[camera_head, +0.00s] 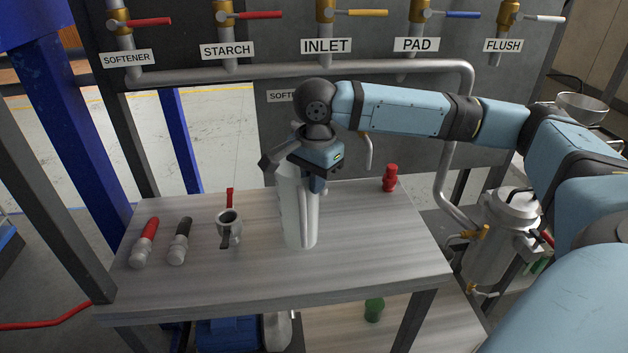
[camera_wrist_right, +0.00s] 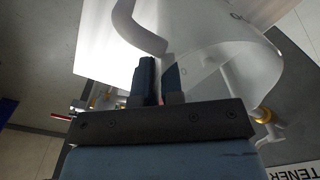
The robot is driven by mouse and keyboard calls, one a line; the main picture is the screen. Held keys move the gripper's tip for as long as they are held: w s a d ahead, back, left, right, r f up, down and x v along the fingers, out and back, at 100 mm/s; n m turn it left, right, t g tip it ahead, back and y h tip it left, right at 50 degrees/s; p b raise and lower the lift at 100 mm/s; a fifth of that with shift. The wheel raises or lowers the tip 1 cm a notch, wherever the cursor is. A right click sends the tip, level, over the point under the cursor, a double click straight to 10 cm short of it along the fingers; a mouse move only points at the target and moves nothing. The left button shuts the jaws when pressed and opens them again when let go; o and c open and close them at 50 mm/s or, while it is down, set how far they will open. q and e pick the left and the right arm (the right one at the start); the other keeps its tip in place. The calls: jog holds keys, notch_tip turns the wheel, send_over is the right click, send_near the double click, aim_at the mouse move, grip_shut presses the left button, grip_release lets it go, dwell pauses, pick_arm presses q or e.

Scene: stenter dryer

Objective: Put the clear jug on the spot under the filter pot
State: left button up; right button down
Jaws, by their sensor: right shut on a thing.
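The clear jug (camera_head: 300,218) is a tall, translucent vessel at the middle of the grey table, upright or nearly so. I cannot tell whether its base touches the tabletop. My right gripper (camera_head: 316,184) is at its upper part, shut on its handle; the jug's curved wall and handle also fill the upper part of the right wrist view (camera_wrist_right: 215,42). The filter pot (camera_head: 508,222) is a metal vessel with a lid and brass taps, right of the table. The spot under it is not clearly visible. My left gripper is not in view.
On the table (camera_head: 365,240) are a red-handled tool (camera_head: 146,240), a black-handled tool (camera_head: 181,240), a metal cup (camera_head: 229,226) and a red bottle (camera_head: 390,178). A grey pipe (camera_head: 446,185) runs down between table and pot. A green bottle (camera_head: 374,309) stands on the lower shelf.

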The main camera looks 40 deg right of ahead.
jog(key=c, duration=1.3)
grip_release()
jog(key=shift+o, duration=0.2)
